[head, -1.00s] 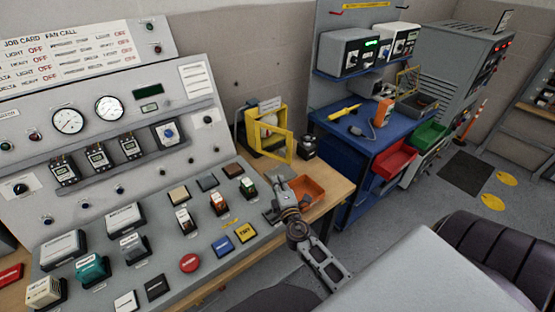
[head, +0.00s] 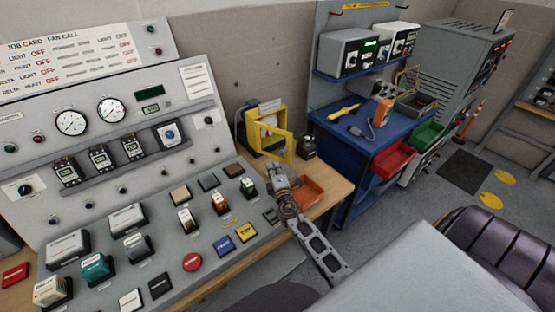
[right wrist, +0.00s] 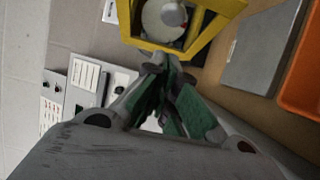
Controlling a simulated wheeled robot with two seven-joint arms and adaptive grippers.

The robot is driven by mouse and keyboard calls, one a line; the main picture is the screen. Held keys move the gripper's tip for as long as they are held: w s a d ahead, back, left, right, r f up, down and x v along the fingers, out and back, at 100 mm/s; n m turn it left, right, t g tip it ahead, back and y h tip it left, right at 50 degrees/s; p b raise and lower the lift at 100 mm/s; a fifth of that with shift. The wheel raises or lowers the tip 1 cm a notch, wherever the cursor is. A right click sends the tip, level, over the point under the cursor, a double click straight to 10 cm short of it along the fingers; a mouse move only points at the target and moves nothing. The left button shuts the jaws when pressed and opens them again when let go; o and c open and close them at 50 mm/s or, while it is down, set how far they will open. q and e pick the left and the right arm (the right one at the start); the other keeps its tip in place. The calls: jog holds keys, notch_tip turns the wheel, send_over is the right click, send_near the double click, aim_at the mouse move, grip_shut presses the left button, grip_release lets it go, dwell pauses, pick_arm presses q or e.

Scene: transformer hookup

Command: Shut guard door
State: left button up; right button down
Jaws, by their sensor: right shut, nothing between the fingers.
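The yellow guard box (head: 249,131) stands at the back of the wooden bench, beside the sloped console. Its yellow-framed door (head: 289,147) stands open, swung out toward the front right. A pale round part (right wrist: 165,18) shows inside the yellow frame (right wrist: 217,22) in the right wrist view. My right gripper (head: 277,172) is just in front of and below the guard box. In the right wrist view its fingertips (right wrist: 170,62) are together and empty, close to the lower edge of the yellow frame; contact cannot be told. My left gripper is not in view.
An orange tray (head: 315,188) lies on the bench right of my gripper. A small black device (head: 307,148) stands right of the guard box. The console (head: 150,195) with buttons and switches fills the left. A blue workbench (head: 352,143) stands behind on the right.

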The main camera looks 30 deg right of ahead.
jog(key=shift+w+d+p, duration=0.2)
jog(key=shift+w+d, duration=0.55)
jog(key=shift+d, duration=0.25)
jog(key=shift+w+d+p, duration=0.2)
jog(key=shift+w+d, duration=0.5)
jog(key=shift+d, duration=0.25)
